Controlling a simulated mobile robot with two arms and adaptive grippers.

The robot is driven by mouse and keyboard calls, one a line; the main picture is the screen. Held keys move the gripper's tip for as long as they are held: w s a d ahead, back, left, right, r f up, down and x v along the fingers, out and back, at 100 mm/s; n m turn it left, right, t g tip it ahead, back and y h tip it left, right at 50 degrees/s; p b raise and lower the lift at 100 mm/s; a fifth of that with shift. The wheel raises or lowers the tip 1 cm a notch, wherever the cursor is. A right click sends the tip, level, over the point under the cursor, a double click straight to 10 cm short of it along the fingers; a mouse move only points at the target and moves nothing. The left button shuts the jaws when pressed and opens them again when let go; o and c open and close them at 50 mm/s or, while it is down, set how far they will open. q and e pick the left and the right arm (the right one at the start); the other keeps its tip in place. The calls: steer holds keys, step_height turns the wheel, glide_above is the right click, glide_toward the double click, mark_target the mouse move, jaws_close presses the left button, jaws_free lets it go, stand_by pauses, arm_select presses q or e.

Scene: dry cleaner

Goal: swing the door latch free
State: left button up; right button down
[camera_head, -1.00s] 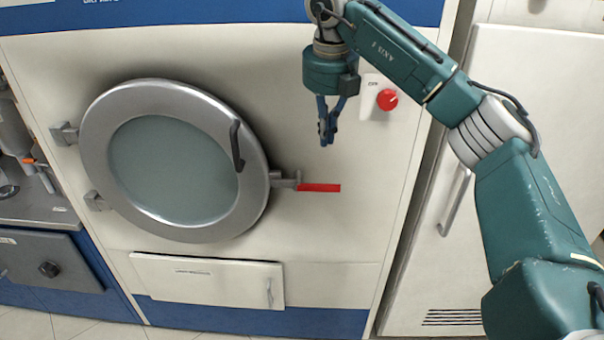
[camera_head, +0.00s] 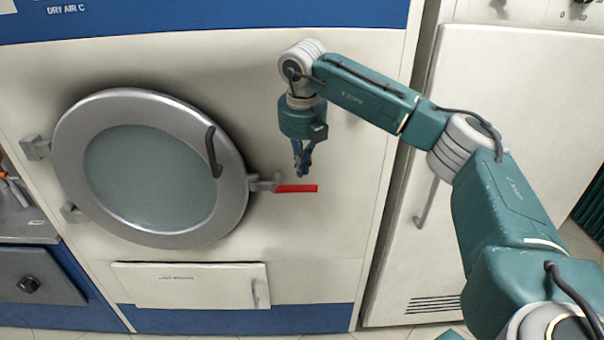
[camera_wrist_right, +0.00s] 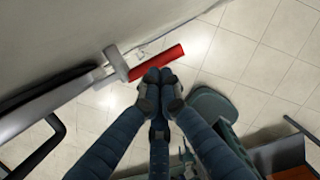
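The door latch is a grey metal piece (camera_head: 263,183) with a red handle (camera_head: 297,188) at the right rim of the round door (camera_head: 152,172). The handle lies level, pointing right. The latch also shows in the right wrist view, with its red handle (camera_wrist_right: 157,63) just beyond my fingertips. My right gripper (camera_head: 302,172) points down just above the red handle; its blue fingers (camera_wrist_right: 160,86) are drawn together with nothing seen between them. I cannot tell whether the tips touch the handle. My left gripper is in neither view.
A black curved door handle (camera_head: 214,152) stands out on the door's right side. A white lower panel (camera_head: 190,286) sits below the door. A tall white cabinet (camera_head: 500,130) stands to the right, behind my right arm. The machine's front around the latch is clear.

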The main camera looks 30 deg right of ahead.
mark_target(302, 187)
steer(key=shift+w+d+f+p, duration=0.2)
steer(key=shift+f+p, duration=0.15)
steer(key=shift+f, duration=0.75)
steer(key=shift+w+d+f+p, duration=0.15)
steer(key=shift+f+p, duration=0.15)
steer(key=shift+f, duration=0.8)
steer(key=shift+a, duration=0.15)
